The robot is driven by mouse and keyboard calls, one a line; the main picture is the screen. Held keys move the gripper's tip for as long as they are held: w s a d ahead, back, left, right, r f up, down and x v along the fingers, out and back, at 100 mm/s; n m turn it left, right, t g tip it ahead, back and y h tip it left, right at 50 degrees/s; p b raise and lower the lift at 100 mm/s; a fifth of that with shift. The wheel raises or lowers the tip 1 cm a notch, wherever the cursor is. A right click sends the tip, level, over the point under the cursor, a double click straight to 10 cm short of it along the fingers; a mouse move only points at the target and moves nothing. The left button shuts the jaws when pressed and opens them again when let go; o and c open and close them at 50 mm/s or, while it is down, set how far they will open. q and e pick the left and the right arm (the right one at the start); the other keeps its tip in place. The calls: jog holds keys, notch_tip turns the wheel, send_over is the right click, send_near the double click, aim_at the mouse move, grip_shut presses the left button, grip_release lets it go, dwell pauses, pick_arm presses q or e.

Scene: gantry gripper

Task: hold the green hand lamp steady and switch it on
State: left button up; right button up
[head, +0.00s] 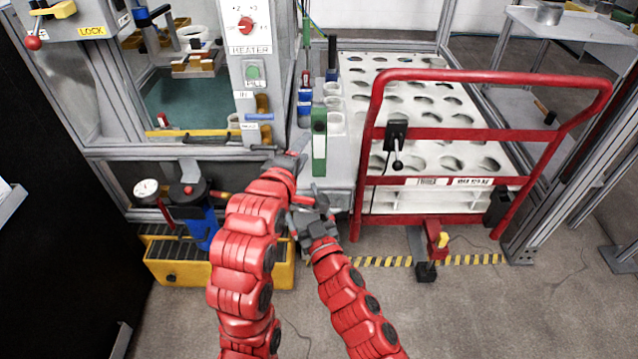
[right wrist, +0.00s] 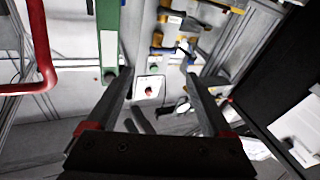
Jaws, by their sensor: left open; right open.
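The green hand lamp (head: 319,148) stands upright near the middle of the head view, at the left end of the white holed rack. It is a slim green block with a pale face. It also shows in the right wrist view (right wrist: 109,45), at the upper left, outside the fingers. My left gripper (head: 288,150) is open, just left of the lamp, with a gap that I cannot judge well. My right gripper (head: 304,203) is open, below and nearer than the lamp. Its open fingers show in the right wrist view (right wrist: 157,85) with nothing held between them.
A red-railed cart (head: 487,77) stands right of the lamp, with a black box (head: 396,130) on its rail. A grey heater panel (head: 252,50) rises behind on the left. A yellow crate (head: 215,272) lies at lower left. Floor is free at lower right.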

aim_at(319, 137)
jog(key=w+d+r+m+h, duration=0.2)
jog(key=d+r+m+h, duration=0.15)
jog(key=m+h, duration=0.35)
jog(key=shift+n+h, duration=0.3)
jog(key=shift+h, duration=0.2)
jog(key=w, duration=1.7)
jog(key=shift+w+d+f, duration=0.15)
jog(key=shift+w+d, duration=0.05)
jog(key=shift+d, duration=0.1)
grip_shut()
pick_arm(q)
grip_shut()
dwell(0.7)
